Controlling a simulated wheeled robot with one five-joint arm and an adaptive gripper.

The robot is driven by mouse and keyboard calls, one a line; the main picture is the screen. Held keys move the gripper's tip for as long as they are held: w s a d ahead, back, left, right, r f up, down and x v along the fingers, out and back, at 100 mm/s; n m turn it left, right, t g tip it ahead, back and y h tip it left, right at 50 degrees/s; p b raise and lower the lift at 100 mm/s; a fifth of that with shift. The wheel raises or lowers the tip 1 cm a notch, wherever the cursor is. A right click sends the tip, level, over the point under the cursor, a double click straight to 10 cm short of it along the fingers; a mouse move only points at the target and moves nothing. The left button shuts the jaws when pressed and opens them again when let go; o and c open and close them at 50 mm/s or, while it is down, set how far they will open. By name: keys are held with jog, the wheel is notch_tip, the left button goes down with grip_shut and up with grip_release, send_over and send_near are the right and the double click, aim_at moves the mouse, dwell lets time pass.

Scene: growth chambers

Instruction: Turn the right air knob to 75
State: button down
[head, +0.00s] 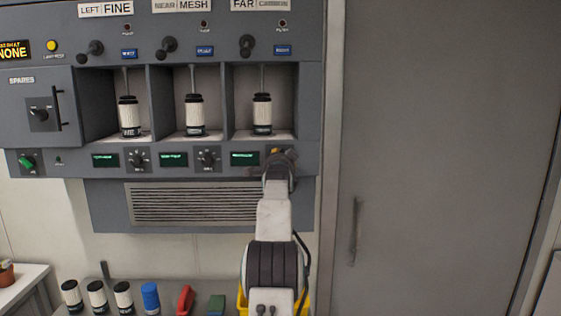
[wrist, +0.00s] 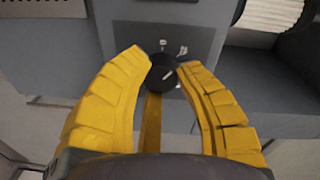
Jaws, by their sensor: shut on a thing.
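In the head view my gripper (head: 280,156) is at the right end of the lower control strip and covers the right air knob there. In the wrist view my gripper's yellow fingers (wrist: 163,68) are shut on the right air knob (wrist: 162,77), a small black dial with a pale slanted pointer line. One fingertip lies on each side of it. Small marks show on the panel above the knob, too blurred to read. The display (head: 244,159) left of my gripper is lit green, its text too small to read.
Two more black knobs, the left (head: 138,159) and the middle (head: 208,158), sit on the same strip. White cartridges, including the far one (head: 262,115), stand in bays above. A vent grille (head: 190,204) is below. A grey door (head: 450,150) fills the right.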

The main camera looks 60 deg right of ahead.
jog(key=shift+w+a, duration=0.1)
jog(key=shift+w, duration=0.05)
dwell(0.4)
jog(key=c, duration=0.8)
grip_release()
jog(key=shift+w, duration=0.15)
jog(key=shift+c, duration=0.2)
jog(key=shift+s+a, duration=0.1)
jog(key=shift+s, duration=0.1)
jog(key=v, duration=1.1)
jog(key=shift+a, duration=0.3)
jog(key=shift+s+r, duration=0.1)
jog(key=shift+s, duration=0.05)
